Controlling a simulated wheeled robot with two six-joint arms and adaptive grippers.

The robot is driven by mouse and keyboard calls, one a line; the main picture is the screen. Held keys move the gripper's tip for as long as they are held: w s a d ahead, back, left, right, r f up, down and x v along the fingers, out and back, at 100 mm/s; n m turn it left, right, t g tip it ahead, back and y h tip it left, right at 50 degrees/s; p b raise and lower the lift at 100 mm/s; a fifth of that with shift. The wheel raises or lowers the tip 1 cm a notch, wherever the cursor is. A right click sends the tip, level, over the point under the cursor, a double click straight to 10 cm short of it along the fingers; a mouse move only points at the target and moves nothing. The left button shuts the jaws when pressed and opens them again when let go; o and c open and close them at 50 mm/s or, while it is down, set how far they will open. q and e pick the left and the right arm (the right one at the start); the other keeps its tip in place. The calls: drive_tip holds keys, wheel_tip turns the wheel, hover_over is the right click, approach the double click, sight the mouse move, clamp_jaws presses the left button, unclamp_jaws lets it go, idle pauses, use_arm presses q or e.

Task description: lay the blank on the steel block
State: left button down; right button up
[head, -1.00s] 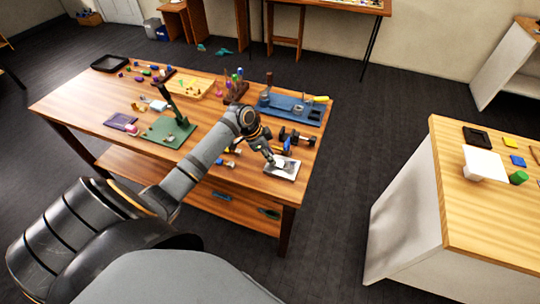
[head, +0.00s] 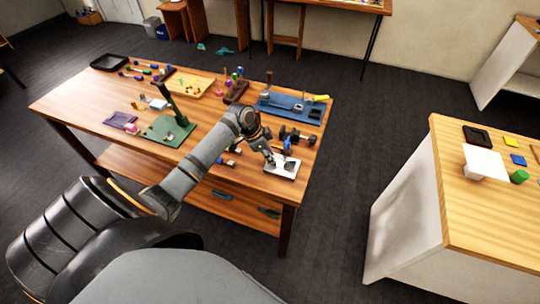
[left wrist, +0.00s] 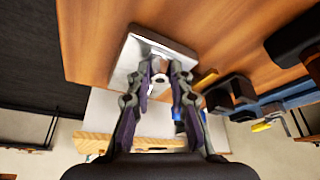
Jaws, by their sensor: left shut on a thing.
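The steel block (head: 290,168) is a pale, flat, shiny slab near the table's front right corner. It also shows in the left wrist view (left wrist: 126,66), beyond my fingertips. My left gripper (head: 271,161) is low over the block's left part. In the left wrist view my left gripper (left wrist: 160,75) is shut on the blank (left wrist: 158,84), a small pale piece between the fingertips. The blank's full outline is hidden by the fingers. I cannot tell whether it touches the block. My right gripper is not in view.
Dark dumbbell-like tools (head: 297,136) lie just behind the block. A blue tray (head: 290,106) stands further back, and a green base with a post (head: 168,130) stands to the left. The table's front right edges are close to the block.

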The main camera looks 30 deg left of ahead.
use_arm(q)
drive_tip(key=c, duration=1.1)
unclamp_jaws()
drive_tip(key=shift+c, duration=0.2)
drive_tip(key=shift+r, duration=0.1)
drive_tip(key=v, duration=1.2)
drive_tip(key=shift+d, duration=0.1)
